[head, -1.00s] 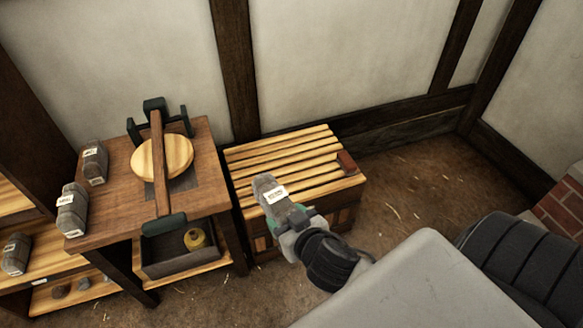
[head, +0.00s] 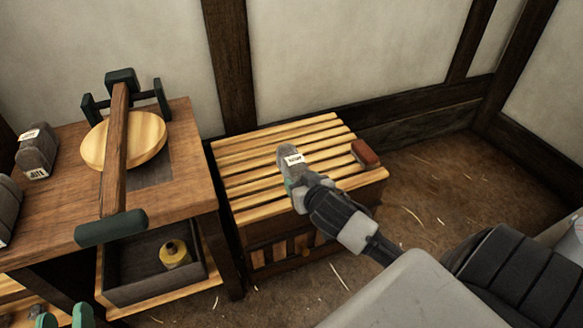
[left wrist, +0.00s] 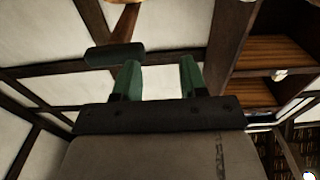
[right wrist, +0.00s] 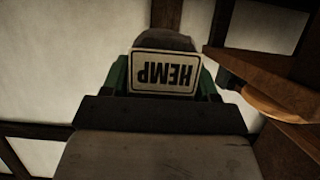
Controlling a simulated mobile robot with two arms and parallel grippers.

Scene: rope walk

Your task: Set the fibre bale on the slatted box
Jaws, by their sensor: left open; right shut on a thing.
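The fibre bale (head: 287,160) is a small grey bundle with a white label, which reads HEMP in the right wrist view (right wrist: 165,73). My right gripper (head: 297,188) is shut on it, with green fingers at either side of it in the right wrist view. The bale appears over the middle of the slatted box (head: 240,182), a pale slatted top on a darker base. I cannot tell whether it touches the slats. My left gripper (head: 64,318) is open and empty at the bottom left; its spread fingers show in the left wrist view (left wrist: 160,80).
A red-brown block (head: 365,154) lies at the slatted top's right end. Left of the box stands a wooden bench (head: 185,190) with a round wooden disc (head: 148,135) and a bar. Other grey bales (head: 36,150) sit on the bench. A drawer below holds a yellow spool (head: 175,254).

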